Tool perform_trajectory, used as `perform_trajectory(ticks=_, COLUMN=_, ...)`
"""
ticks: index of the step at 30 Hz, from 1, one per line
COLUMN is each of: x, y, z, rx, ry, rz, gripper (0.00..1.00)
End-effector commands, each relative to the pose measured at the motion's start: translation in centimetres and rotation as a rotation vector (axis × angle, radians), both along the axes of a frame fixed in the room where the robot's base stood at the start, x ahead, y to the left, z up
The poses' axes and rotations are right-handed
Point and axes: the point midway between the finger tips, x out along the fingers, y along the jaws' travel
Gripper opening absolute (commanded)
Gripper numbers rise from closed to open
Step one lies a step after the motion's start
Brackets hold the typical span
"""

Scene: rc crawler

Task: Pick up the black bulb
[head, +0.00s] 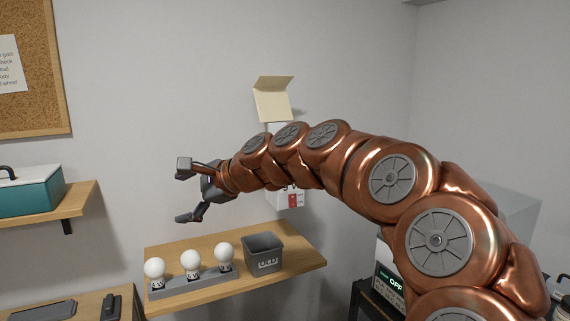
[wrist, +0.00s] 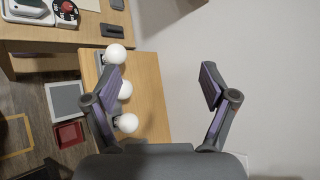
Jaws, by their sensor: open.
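Three bulbs with white globes stand in a row in a grey holder (head: 205,282) on a wooden shelf: the left bulb (head: 154,267), the middle bulb (head: 190,259) and the right bulb (head: 224,252). Dark markings show at their bases; no bulb has a black globe. My gripper (head: 190,215) is open and empty, above and behind the row, apart from it. In the wrist view the bulbs (wrist: 115,55) lie around the left finger, which partly covers them; the space between the fingers (wrist: 161,85) is empty.
A dark grey bin (head: 264,255) with white lettering stands right of the holder. A teal case (head: 28,192) sits on a shelf at left. A cream flap (head: 273,98) and a white box are at the wall. Bare shelf lies right of the bin.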

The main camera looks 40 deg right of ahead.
Motion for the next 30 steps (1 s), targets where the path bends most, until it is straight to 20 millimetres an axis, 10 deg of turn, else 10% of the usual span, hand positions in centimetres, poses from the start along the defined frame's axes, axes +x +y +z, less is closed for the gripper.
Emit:
perform_trajectory(ticks=6, x=0.8, y=-19.9, z=4.0, rx=0.531, ry=-0.183, rz=-0.48, gripper=0.84)
perform_trajectory(ticks=12, x=-2.2, y=-30.1, z=5.1, rx=0.793, ry=-0.293, rz=-0.678, gripper=0.84)
perform_trajectory(ticks=30, x=0.2, y=-32.9, z=5.6, rx=0.859, ry=-0.32, rz=-0.721, gripper=0.84)
